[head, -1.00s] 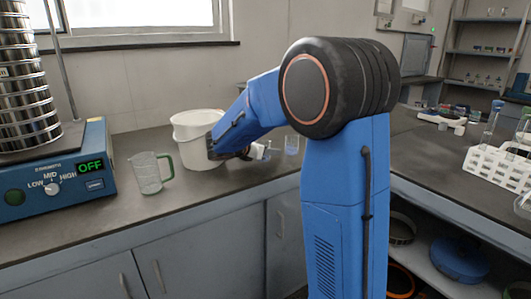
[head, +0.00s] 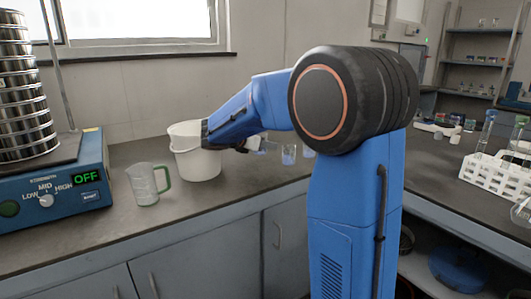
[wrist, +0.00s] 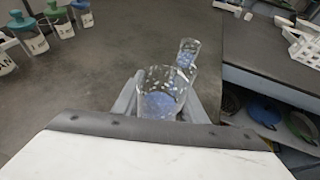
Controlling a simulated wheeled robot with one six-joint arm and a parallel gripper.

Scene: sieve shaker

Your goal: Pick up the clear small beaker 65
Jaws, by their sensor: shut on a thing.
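A clear small beaker (wrist: 160,97) with bluish markings stands between the two fingers of my gripper (wrist: 160,105) in the wrist view. My gripper is shut on it. In the head view my gripper (head: 254,147) is at the back of the counter, right of a white bucket, and the held beaker (head: 268,147) shows partly at its tip. A second small clear beaker (wrist: 188,53) stands just beyond the held one. In the head view a beaker with blue marks (head: 289,155) stands right of my gripper. The number on the beakers is not readable.
The white bucket (head: 193,148) stands close left of my gripper. A clear jug with a green handle (head: 147,184) and the sieve shaker (head: 55,185) are further left. Several lidded jars (wrist: 55,15) stand far left in the wrist view. A white rack (head: 495,172) is on the right counter.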

